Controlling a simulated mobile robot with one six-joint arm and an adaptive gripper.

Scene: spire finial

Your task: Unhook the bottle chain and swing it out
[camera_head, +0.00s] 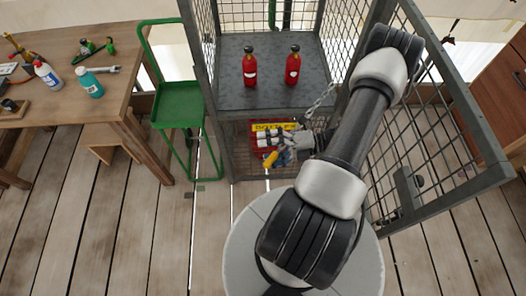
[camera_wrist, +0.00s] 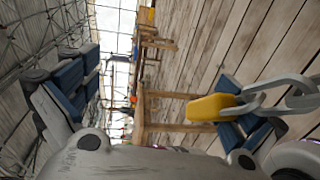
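The chain (camera_head: 320,104) has grey metal links and hangs from the right side of the cage front down to my gripper (camera_head: 277,150). A yellow end piece (camera_head: 270,159) is at the chain's lower end. In the wrist view the yellow piece (camera_wrist: 212,106) and large chain links (camera_wrist: 287,92) lie over the right finger of my gripper (camera_wrist: 155,100). The two blue-padded fingers are wide apart with nothing clamped between them. Whether the yellow piece touches the finger I cannot tell. Two red bottles (camera_head: 250,67) (camera_head: 292,65) stand upright on the cage shelf.
The mesh cage (camera_head: 229,160) has its door (camera_head: 440,199) swung open at right. A red and yellow item (camera_head: 262,128) sits low in the cage, partly hidden by my gripper. The plank floor at lower left is clear.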

